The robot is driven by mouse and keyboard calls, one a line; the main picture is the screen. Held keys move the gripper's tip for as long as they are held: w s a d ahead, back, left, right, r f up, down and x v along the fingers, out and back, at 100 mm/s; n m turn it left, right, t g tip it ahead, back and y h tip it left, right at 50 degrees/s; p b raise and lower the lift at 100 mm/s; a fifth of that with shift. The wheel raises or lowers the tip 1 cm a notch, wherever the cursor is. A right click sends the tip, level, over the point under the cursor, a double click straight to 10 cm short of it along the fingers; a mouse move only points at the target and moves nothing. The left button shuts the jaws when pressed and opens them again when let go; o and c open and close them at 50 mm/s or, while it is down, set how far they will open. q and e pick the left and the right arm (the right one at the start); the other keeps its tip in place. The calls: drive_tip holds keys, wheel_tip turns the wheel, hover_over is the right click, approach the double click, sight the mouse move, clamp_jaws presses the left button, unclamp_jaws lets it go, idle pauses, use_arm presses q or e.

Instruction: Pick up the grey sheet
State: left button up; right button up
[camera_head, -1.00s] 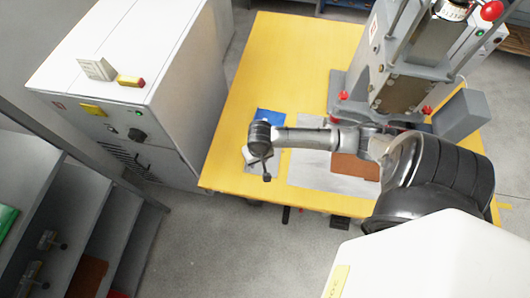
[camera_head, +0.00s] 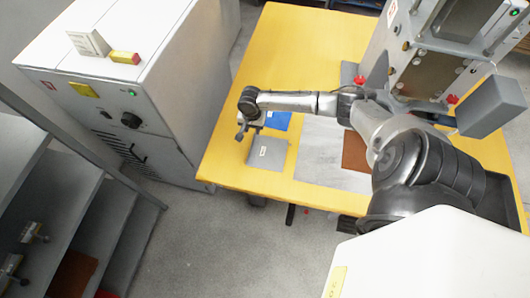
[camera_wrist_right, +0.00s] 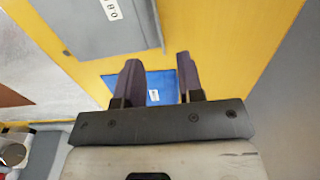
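The grey sheet (camera_head: 267,153) lies flat on the yellow table near its front left edge, with a small white label on it. It also shows in the right wrist view (camera_wrist_right: 95,25), at the upper left, partly cut off by the frame. My right gripper (camera_head: 242,132) is by the sheet's far left corner in the head view. In the right wrist view its two fingers (camera_wrist_right: 158,68) stand apart with nothing gripped. The grey sheet is outside the space between them. My left gripper is not in view.
A blue sheet (camera_head: 278,120) lies just behind the grey one; it shows beyond my fingers in the wrist view (camera_wrist_right: 152,86). A larger pale sheet (camera_head: 321,150) and a brown one (camera_head: 355,151) lie to the right. The welding machine (camera_head: 440,60) and a white cabinet (camera_head: 120,75) flank the table.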

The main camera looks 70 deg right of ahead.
sight(253, 138)
drive_tip(key=shift+f, duration=0.75)
drive_tip(key=shift+a+f+b, duration=0.15)
drive_tip(key=shift+f+b, duration=0.3)
drive_tip(key=shift+f, duration=0.75)
drive_tip(key=shift+a+f+b, duration=0.1)
drive_tip(key=shift+f+b, duration=0.3)
drive_tip(key=shift+f, duration=0.75)
drive_tip(key=shift+c, duration=0.3)
drive_tip(key=shift+c, duration=0.7)
clamp_jaws()
